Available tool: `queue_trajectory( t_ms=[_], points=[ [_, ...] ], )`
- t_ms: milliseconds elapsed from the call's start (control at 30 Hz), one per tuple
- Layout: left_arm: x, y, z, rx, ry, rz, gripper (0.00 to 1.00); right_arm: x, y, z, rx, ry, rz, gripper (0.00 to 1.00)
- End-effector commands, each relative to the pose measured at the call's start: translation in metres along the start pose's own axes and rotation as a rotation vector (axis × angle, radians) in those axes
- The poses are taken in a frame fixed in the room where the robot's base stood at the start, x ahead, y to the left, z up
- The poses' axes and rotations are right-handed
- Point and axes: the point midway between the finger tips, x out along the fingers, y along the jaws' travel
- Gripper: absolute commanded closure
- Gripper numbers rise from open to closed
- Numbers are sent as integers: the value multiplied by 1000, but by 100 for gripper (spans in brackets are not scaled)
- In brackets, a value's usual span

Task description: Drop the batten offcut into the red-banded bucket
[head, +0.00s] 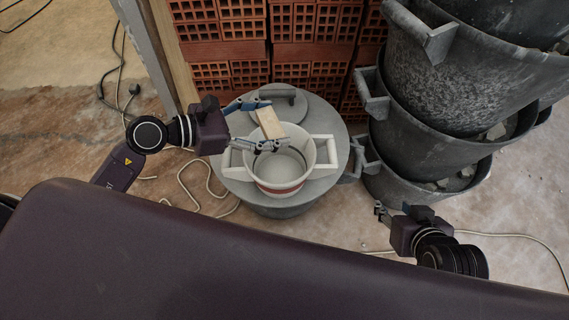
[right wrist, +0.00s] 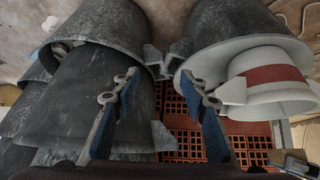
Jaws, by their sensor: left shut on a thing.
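The batten offcut (head: 269,122) is a short pale wooden piece. My left gripper (head: 274,125) is shut on it, with one finger on either side, and holds it above the back part of the bucket's mouth. The red-banded bucket (head: 281,190) is white with two side handles and stands upright on a grey round lid. Its visible inside looks empty; a finger and the batten hide part of its back rim. The bucket also shows in the right wrist view (right wrist: 275,75). My right gripper (right wrist: 158,88) is open and empty, low at the right in the head view (head: 382,213).
The grey lidded drum (head: 235,185) bears the bucket. Stacked dark rubble buckets (head: 430,100) stand at the right, between the drum and the edge. Red hollow bricks (head: 285,40) are piled behind. Cables (head: 190,190) lie on the floor at the left.

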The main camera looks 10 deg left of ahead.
Motion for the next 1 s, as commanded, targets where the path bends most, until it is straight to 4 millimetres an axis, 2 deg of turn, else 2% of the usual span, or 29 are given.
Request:
queue_trajectory(
  t_ms=[467, 1000],
  points=[
    [6, 0, -14, 0, 0, 1, 53, 3, -8, -72, -5, 294, -16, 60],
    [12, 0, -29, 0, 0, 0, 53, -22, -19, -148, -7, 640, -38, 60]
  ],
)
